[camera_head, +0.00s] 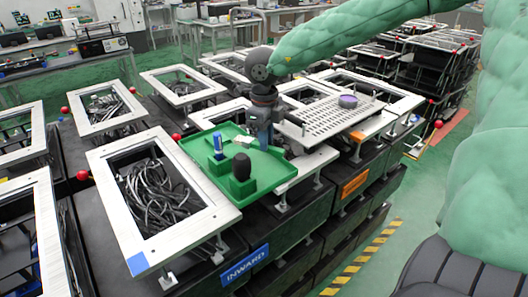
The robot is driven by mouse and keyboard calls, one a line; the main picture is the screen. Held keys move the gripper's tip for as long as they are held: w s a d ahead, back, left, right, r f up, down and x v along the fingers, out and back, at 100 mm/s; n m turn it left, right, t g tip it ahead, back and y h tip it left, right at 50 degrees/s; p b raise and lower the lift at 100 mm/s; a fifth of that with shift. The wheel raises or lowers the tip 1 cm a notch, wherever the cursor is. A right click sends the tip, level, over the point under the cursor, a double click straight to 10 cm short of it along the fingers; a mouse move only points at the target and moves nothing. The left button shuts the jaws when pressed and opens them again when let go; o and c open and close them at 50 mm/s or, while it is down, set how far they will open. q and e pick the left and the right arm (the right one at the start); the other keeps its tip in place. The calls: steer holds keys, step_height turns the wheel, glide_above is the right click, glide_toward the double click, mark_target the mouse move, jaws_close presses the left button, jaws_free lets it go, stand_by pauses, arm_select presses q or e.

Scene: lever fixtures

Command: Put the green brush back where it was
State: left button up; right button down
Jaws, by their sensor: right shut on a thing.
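My right gripper (264,143) points down over the back right part of the green tray (272,172). The brush is mostly hidden and hard to tell from the tray's green. A dark rounded object (241,167) stands on a green block in the tray. My left gripper is not in view.
A perforated metal plate (318,122) with a purple round piece (348,101) lies right of the gripper. A white frame (118,226) around dark cables (158,195) lies left of the tray. Several similar frames stand behind. The green floor at right is open.

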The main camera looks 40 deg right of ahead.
mark_target(266, 165)
steer(key=shift+w+f, duration=0.1)
steer(key=shift+f, duration=0.85)
step_height(266, 165, down, 2)
steer(key=shift+p, duration=0.4)
steer(key=shift+f, duration=0.55)
steer(key=c, duration=1.3)
jaws_free()
steer(key=shift+f, duration=0.1)
steer(key=shift+c, duration=0.2)
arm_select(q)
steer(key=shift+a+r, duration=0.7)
arm_select(e)
steer(key=shift+r, duration=0.25)
